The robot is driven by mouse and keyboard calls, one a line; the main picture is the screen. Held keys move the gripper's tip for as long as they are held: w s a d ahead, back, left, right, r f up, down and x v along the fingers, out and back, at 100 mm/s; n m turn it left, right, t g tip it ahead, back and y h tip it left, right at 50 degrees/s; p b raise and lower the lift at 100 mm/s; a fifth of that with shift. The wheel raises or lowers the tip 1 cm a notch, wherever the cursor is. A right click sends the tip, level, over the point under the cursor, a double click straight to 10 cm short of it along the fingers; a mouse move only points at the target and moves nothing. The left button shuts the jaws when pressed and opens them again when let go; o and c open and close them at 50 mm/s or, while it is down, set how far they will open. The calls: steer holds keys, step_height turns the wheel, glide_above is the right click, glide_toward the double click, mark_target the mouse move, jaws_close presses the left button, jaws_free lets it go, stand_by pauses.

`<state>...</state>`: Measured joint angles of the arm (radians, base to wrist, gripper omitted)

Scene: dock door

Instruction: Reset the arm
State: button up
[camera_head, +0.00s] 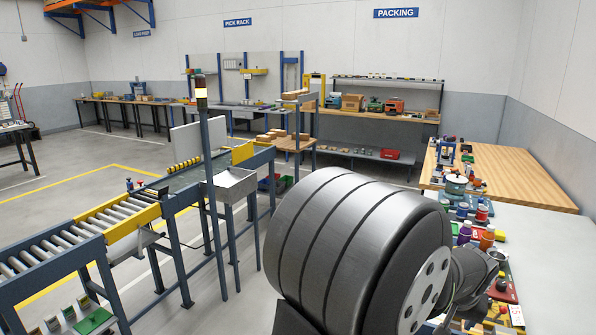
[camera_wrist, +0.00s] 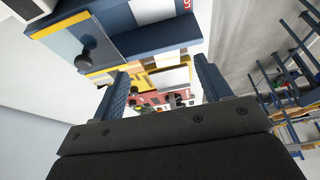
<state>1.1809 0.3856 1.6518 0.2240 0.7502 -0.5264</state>
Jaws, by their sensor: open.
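My gripper (camera_wrist: 160,72) shows in the wrist view, with its two blue fingers well apart and nothing held between them. Past the fingertips is a blue panel or box (camera_wrist: 160,40) with a yellow edge, a black knob and a white label with red lettering. Farther off between the fingers are yellow, white and red items, too small to name. In the head view my large grey arm link fills the lower right, and the gripper is hidden or outside that view.
A worktop with jars and small items (camera_head: 466,208) runs along the right, beside a wooden bench (camera_head: 520,178) and a pale tabletop (camera_head: 555,240). A roller conveyor (camera_head: 65,240) stands at the left, with a signal post (camera_head: 207,150). Open floor (camera_head: 50,180) lies behind it.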

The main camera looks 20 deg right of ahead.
step_height(320, 180, down, 10)
steer(key=shift+a+f, duration=0.1)
steer(key=shift+a, duration=0.05)
stand_by(0.5)
step_height(320, 180, up, 10)
steer(key=s+d, duration=0.1)
steer(key=d, duration=0.2)
steer(key=s+d, duration=0.2)
steer(key=d, duration=0.1)
steer(key=s+d, duration=0.2)
steer(key=d, duration=0.1)
steer(key=shift+s+r, duration=0.25)
steer(key=shift+a, duration=0.1)
